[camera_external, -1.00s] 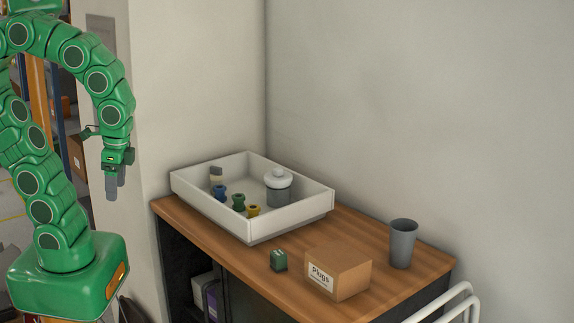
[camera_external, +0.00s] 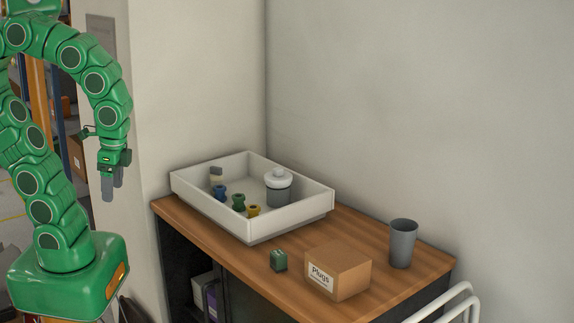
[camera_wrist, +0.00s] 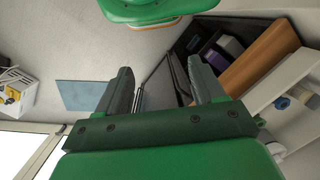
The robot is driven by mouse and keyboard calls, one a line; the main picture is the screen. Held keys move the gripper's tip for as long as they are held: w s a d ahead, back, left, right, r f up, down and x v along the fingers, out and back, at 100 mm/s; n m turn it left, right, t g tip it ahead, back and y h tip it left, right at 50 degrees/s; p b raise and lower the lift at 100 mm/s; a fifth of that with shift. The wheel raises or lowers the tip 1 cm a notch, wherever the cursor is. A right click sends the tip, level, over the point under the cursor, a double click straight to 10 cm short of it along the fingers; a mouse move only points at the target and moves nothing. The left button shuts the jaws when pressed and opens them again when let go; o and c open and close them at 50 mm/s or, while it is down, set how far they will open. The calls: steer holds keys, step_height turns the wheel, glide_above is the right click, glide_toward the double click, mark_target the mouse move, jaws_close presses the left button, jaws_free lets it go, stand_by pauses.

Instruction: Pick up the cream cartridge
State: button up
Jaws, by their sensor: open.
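The cream cartridge (camera_external: 216,172) appears to be the small piece with a cream upper part in the back left corner of the white tray (camera_external: 290,226) on the wooden counter. My gripper (camera_external: 113,188) hangs fingers down, left of the tray and well apart from it. In the wrist view my gripper (camera_wrist: 162,85) has its two fingers spread with nothing between them. The tray's wall (camera_wrist: 285,75) shows at the right of that view, with a blue fitting (camera_wrist: 282,102) inside.
The tray also holds blue (camera_external: 220,193), green (camera_external: 239,203) and yellow (camera_external: 254,211) fittings and a grey jar with a white lid (camera_external: 278,188). A green cube (camera_external: 279,261), a Plugs box (camera_external: 340,272) and a grey cup (camera_external: 402,244) stand on the counter (camera_external: 225,248).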

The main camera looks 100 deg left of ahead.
steer(key=shift+o, duration=0.3)
steer(key=shift+d+f+m, duration=0.1)
steer(key=shift+d+m, duration=0.2)
steer(key=shift+d, duration=0.5)
steer(key=n+g+y, duration=0.4)
steer(key=n+y, duration=0.8)
steer(key=n, duration=1.1)
glide_above(218, 177)
steer(key=w+d, duration=0.1)
steer(key=d, duration=0.3)
steer(key=f, duration=0.4)
steer(key=shift+w+a+f, duration=0.1)
steer(key=shift+w+f, duration=0.1)
steer(key=shift+f, duration=0.2)
steer(key=shift+t, duration=0.3)
steer(key=shift+f, duration=3.25)
steer(key=shift+x, duration=2.5)
steer(key=shift+c, duration=0.5)
